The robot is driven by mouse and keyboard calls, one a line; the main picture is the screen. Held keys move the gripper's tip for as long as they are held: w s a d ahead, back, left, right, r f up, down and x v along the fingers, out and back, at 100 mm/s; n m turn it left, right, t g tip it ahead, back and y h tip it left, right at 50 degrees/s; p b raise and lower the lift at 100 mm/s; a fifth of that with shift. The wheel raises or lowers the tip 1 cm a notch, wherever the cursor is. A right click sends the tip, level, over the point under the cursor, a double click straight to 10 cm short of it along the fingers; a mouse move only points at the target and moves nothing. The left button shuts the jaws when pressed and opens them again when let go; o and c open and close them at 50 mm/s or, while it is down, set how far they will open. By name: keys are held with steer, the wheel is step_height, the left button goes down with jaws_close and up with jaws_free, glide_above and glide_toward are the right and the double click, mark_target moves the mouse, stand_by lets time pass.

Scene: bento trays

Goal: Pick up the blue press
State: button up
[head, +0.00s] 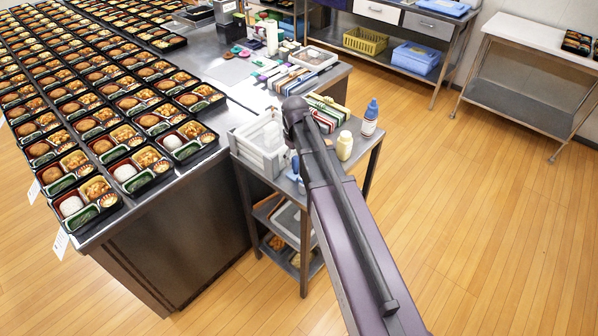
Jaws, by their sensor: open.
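I cannot clearly make out a blue press. A small blue patch (295,164) shows on the small metal cart, just left of my arm and partly hidden by it; I cannot tell what it is. My arm reaches from the bottom right up to a dark rounded joint over the cart. My gripper is not in view, so its place relative to the cart cannot be seen.
The metal cart (345,169) holds a white bin (262,160), a cream bottle (344,146) and a blue-capped bottle (370,118). A long counter (165,215) with rows of bento trays stands left. Shelving (440,72) stands behind. The wooden floor at right is clear.

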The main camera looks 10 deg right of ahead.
mark_target(296, 167)
steer(key=shift+f+b, duration=1.2)
steer(key=shift+f, duration=0.35)
steer(key=shift+d, duration=0.1)
jaws_close()
